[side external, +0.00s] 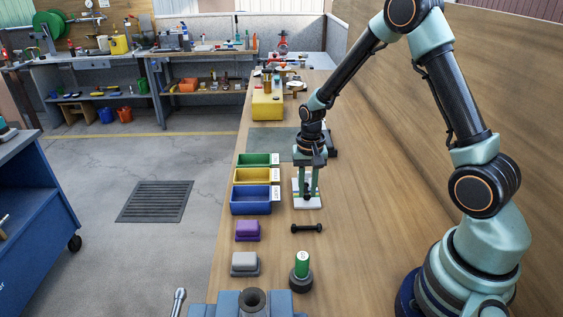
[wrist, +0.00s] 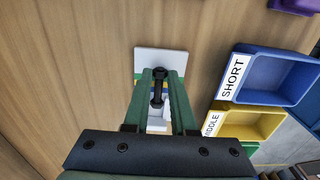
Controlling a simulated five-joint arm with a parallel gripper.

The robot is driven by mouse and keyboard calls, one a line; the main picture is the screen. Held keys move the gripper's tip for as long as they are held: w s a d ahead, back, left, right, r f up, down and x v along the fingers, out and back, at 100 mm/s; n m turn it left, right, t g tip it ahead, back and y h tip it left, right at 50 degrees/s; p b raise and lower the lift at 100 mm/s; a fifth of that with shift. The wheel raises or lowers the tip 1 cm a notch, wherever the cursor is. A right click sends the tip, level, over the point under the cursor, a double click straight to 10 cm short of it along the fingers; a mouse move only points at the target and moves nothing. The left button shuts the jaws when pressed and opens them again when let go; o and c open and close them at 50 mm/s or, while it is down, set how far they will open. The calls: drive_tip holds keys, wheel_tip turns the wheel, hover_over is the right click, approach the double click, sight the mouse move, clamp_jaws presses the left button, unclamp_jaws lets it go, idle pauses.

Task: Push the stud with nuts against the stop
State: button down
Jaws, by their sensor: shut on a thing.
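The stud with nuts (wrist: 157,90) is dark, with a wider black nut at its far end. It lies between the green fingers of my gripper (wrist: 161,76), which is shut on it. In the side view my gripper (side external: 308,192) points down over a white gauge plate (side external: 306,205). The plate also shows in the wrist view (wrist: 160,60), with coloured bands beside the fingers. The stud is over or on the plate; I cannot tell whether it touches it. The stop is not clear, being partly hidden by my fingers.
Green (side external: 258,159), yellow (side external: 252,176) and blue (side external: 250,199) bins stand left of the plate. A black dumbbell-shaped piece (side external: 306,228) lies in front, with a green-topped cylinder (side external: 302,265) nearer. Purple (side external: 247,230) and grey (side external: 244,263) blocks sit at the left edge. Bench to the right is clear.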

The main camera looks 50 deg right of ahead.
sight(307, 193)
drive_tip(key=shift+w+d, duration=0.3)
drive_tip(key=shift+d, duration=0.05)
idle(0.3)
drive_tip(key=c, duration=0.9)
unclamp_jaws()
drive_tip(key=shift+r, duration=3.5)
drive_tip(key=shift+r, duration=0.1)
drive_tip(key=s+a+r+n+t, duration=0.2)
drive_tip(key=s+a+r+n, duration=0.1)
drive_tip(key=s+r, duration=0.1)
drive_tip(key=s+a+r+n+t, duration=0.1)
drive_tip(key=s+a+r+n, duration=0.1)
drive_tip(key=r, duration=0.4)
drive_tip(key=s+a+r+n+t, duration=0.2)
drive_tip(key=s+a+r+n, duration=0.1)
drive_tip(key=s+r+n, duration=0.1)
drive_tip(key=shift+s+a+r+t, duration=0.15)
drive_tip(key=shift+s+a+r, duration=0.05)
drive_tip(key=shift+s+r, duration=0.25)
drive_tip(key=shift+s+a+r+t, duration=0.15)
drive_tip(key=shift+s+r, duration=0.25)
drive_tip(key=shift+s, duration=0.05)
